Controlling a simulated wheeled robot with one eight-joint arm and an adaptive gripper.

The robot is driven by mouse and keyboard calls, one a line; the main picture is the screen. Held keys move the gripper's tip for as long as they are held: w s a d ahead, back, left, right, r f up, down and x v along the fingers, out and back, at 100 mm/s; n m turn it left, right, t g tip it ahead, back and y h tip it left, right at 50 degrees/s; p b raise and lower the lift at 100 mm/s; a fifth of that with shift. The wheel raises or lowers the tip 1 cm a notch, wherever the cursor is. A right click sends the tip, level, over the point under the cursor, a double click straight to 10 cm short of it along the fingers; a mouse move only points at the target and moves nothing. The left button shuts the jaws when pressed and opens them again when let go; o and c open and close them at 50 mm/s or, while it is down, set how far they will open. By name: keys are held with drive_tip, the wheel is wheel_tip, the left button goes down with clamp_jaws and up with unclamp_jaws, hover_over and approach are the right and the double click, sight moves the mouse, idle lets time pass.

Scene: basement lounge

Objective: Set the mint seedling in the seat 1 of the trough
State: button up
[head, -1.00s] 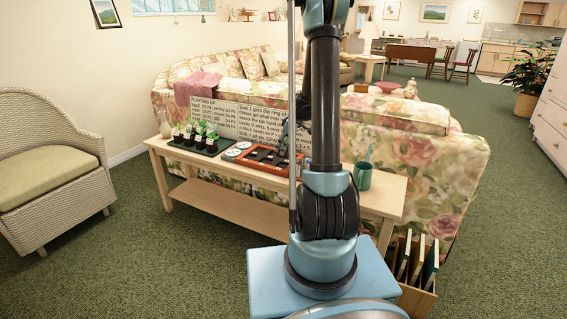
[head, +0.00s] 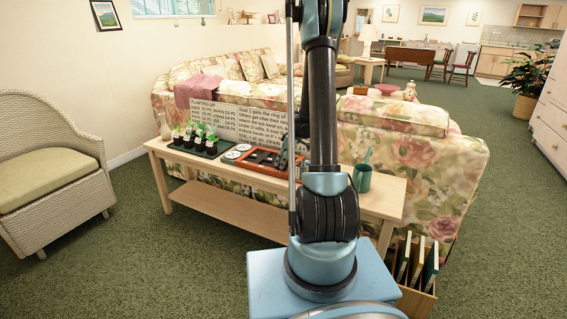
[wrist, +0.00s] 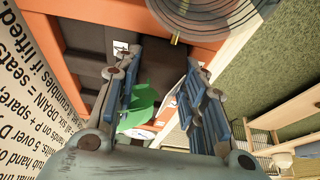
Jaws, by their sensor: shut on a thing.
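My gripper (wrist: 161,58) is shut on a seedling whose green leaves (wrist: 143,103) show between the fingers in the wrist view. Its pot is mostly hidden, and I cannot tell the plant's kind by its leaves. The orange trough (wrist: 68,8) with dark seats lies beneath the fingers. I cannot tell whether the seedling touches it. In the head view the trough (head: 233,164) is on the light wood table, and my gripper (head: 285,152) is over its right part, partly behind my arm.
Several potted seedlings (head: 196,138) stand in a black tray left of the trough. White round discs (head: 237,152) lie between them. A printed sign (head: 240,121) stands behind. A teal cup (head: 362,178) stands at the right of the table (head: 391,197). A floral sofa (head: 430,165) is behind.

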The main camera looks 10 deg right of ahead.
drive_tip(key=o, duration=1.1)
drive_tip(key=v, duration=1.2)
drive_tip(key=s+a+r+m, duration=0.25)
drive_tip(key=s+r, duration=0.35)
drive_tip(key=s, duration=0.4)
drive_tip(key=s+a+r+m+h, duration=0.1)
drive_tip(key=s+m, duration=0.2)
drive_tip(key=s, duration=0.8)
drive_tip(key=s+a+m+h, duration=0.1)
drive_tip(key=s+m+h, duration=0.1)
drive_tip(key=s, duration=0.9)
drive_tip(key=shift+s+d+f+m+h, duration=0.15)
drive_tip(key=shift+s+f+m, duration=0.5)
drive_tip(key=shift+s, duration=0.9)
drive_tip(key=shift+s+d+f+m+h, duration=0.15)
drive_tip(key=shift+s+f+m, duration=0.25)
drive_tip(key=shift+s+f, duration=0.9)
drive_tip(key=shift+s+d+f+m, duration=0.25)
drive_tip(key=shift+s+f+m, duration=0.25)
drive_tip(key=shift+s, duration=1.35)
